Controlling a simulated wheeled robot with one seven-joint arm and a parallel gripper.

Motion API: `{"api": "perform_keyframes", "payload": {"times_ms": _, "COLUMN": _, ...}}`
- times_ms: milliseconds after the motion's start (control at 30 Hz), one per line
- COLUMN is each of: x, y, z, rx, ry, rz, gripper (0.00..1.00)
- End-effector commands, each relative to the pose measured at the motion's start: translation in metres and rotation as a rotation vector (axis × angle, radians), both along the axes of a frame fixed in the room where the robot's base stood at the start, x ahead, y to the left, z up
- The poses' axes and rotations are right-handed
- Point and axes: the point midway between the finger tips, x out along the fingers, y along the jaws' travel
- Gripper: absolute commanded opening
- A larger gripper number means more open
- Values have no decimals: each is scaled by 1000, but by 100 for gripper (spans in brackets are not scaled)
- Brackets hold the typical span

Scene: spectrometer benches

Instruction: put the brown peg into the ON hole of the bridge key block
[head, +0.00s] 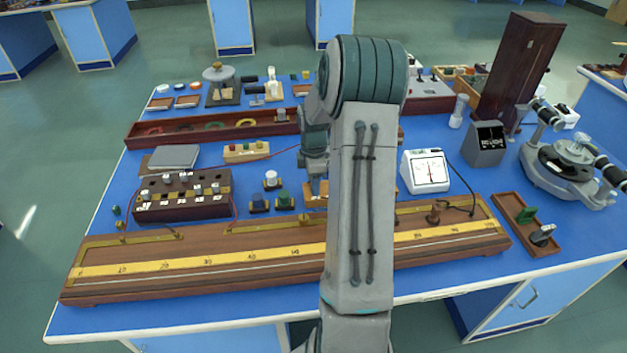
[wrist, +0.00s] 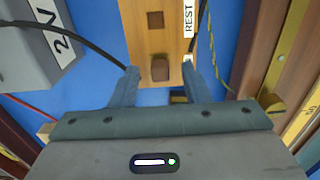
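In the wrist view the bridge key block (wrist: 140,38) is a light wooden block with a white REST label (wrist: 188,18) along its right edge. The brown peg (wrist: 160,68) stands upright on it, and a dark square hole (wrist: 155,20) shows farther up. My gripper (wrist: 160,84) is open, with one finger on each side of the peg and gaps to both. No ON label can be read. In the head view my gripper (head: 317,186) is low over the block, a sliver of which (head: 313,194) shows; my arm hides the rest.
A long slide-wire board (head: 200,262) lies along the front. In the wrist view a grey box marked 2 V (wrist: 30,50) is left of the block, with a black cable crossing.

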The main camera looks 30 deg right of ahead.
Motion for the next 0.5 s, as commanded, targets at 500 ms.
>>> {"api": "perform_keyframes", "payload": {"times_ms": 500, "x": 1, "y": -1, "z": 45, "rx": -4, "ry": -5, "rz": -1, "gripper": 43}}
